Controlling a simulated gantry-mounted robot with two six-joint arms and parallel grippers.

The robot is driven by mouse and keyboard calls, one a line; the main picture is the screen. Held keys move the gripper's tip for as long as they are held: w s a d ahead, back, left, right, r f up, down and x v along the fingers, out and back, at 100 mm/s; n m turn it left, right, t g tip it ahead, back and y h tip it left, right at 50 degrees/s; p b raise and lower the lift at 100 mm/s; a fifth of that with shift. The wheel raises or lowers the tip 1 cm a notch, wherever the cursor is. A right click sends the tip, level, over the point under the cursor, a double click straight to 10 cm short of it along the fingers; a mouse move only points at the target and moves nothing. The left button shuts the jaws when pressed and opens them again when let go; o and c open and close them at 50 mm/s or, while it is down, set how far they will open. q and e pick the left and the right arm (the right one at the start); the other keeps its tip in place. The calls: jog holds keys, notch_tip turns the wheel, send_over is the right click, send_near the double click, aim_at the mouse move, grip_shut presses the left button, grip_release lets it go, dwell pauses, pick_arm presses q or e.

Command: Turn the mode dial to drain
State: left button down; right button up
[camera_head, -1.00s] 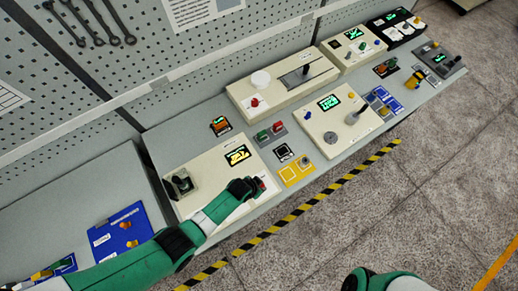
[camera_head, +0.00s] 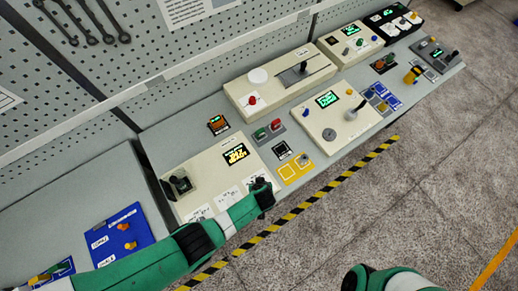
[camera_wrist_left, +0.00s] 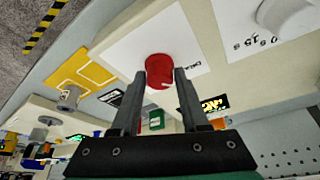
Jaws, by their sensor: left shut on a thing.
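A red dial (camera_wrist_left: 158,66) stands on a white card on a cream panel (camera_wrist_left: 115,20) in the left wrist view. Upside-down lettering that looks like DRAIN is printed on the card beside it. My left gripper (camera_wrist_left: 160,80) has one finger on each side of the dial and is shut on it. I cannot clearly tell which way the dial points. In the head view my left gripper (camera_head: 263,188) is at the right front corner of the cream panel (camera_head: 180,152) and hides the dial. My right arm shows at the bottom edge; its gripper is out of view.
The same panel has a lit display (camera_head: 236,154), a black switch (camera_head: 180,184) and white cards (camera_head: 228,197). A white knob (camera_wrist_left: 285,15) is near the dial. A yellow-outlined plate (camera_head: 293,170) lies to the right. A blue board (camera_head: 120,235) is at left.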

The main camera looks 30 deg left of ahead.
pick_arm(q)
jog(key=shift+f+n, duration=0.1)
jog(key=shift+n, duration=0.5)
jog(key=shift+c, duration=2.1)
grip_release()
